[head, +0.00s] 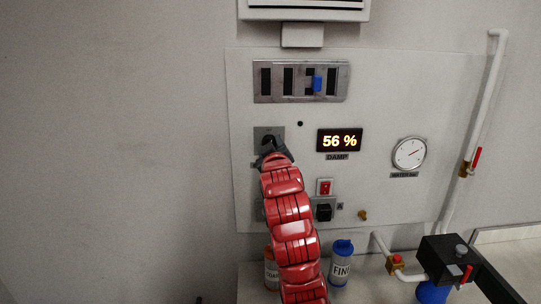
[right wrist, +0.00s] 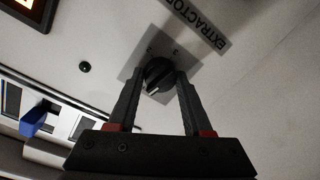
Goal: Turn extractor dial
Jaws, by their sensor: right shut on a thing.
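The extractor dial (right wrist: 158,76) is a black round knob with a pale pointer line on a grey square plate, beside a label reading EXTRACTOR. In the head view its plate (head: 262,134) is on the left of the wall panel, and the dial is mostly hidden by my gripper. My right gripper (right wrist: 156,85) has a finger on each side of the dial and is shut on it. It also shows in the head view (head: 272,152) at the end of the red arm. My left gripper is in neither view.
A display (head: 339,140) reads 56 % above a DAMP label. Bottles (head: 341,262) and a black valve box (head: 449,258) stand below. The wall left is bare.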

